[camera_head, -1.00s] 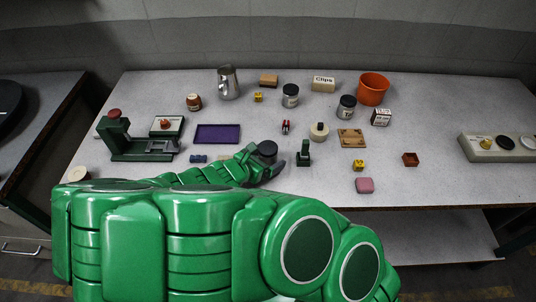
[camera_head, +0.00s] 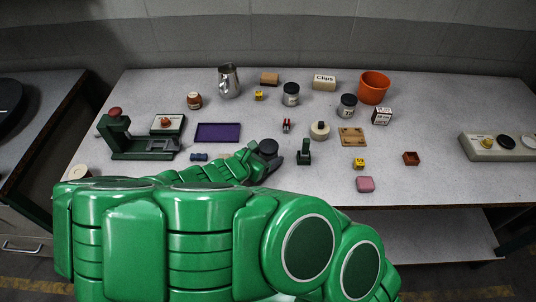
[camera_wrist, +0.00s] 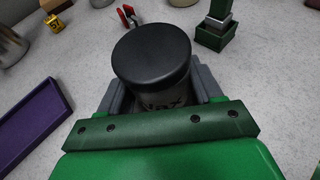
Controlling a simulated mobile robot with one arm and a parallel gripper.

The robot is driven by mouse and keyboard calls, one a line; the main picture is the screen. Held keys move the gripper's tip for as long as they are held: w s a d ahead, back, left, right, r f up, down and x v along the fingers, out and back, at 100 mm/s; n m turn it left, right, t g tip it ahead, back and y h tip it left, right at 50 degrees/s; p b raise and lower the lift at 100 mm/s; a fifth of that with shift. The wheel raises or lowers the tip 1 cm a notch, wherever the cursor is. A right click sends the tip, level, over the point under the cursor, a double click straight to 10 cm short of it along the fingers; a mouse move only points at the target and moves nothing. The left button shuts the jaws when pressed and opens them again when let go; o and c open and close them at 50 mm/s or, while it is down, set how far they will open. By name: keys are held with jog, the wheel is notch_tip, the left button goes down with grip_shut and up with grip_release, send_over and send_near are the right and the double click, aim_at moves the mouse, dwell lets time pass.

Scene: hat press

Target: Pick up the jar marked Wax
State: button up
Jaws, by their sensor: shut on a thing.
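The jar marked Wax (camera_wrist: 152,62) has a dark lid and a pale label, partly hidden, on which the end of the word "Wax" shows. It stands between the two grey jaws of my gripper (camera_wrist: 160,92) in the wrist view, and the jaws are shut on it. In the head view the jar's dark lid (camera_head: 268,146) shows at the end of my green arm, at the front middle of the table. My arm hides its lower part, so I cannot tell whether it touches the table.
A green stamp (camera_head: 305,152) stands just right of the jar, and a purple tray (camera_head: 218,132) lies to its left. A red clip (camera_head: 287,125) lies behind. Two other dark-lidded jars (camera_head: 291,94) (camera_head: 347,106) stand farther back.

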aim_at(268, 146)
jog(key=shift+r, duration=4.95)
